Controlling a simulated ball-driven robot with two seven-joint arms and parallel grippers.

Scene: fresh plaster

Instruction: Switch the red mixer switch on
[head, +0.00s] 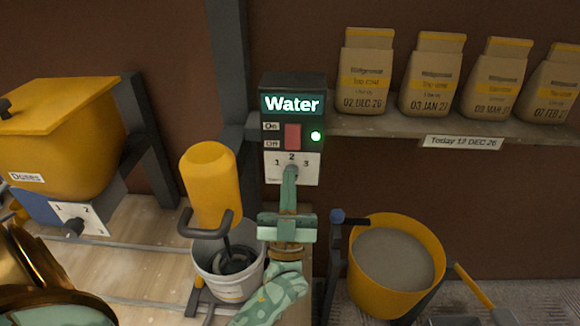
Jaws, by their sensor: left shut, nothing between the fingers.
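The yellow mixer (211,180) with dark handles stands upright over a white bucket (229,284), its dark whisk end inside. I see no red switch on the mixer from this side. The only red switch (292,137) I see is on the dark Water box (293,86), between the On and Off labels, with a green light lit beside it. My left gripper (290,174) is shut and empty, its tips at the white 1-2-3 dial plate below that switch. It hides the dial's middle; I cannot tell whether it touches. My right gripper is not in view.
A yellow hopper labelled Doses (60,135) stands at left with a 1-2 dial (74,227). Several dated paper bags (366,75) stand on a shelf (385,128) at upper right. A yellow tub of grey material (395,262) stands right of my gripper.

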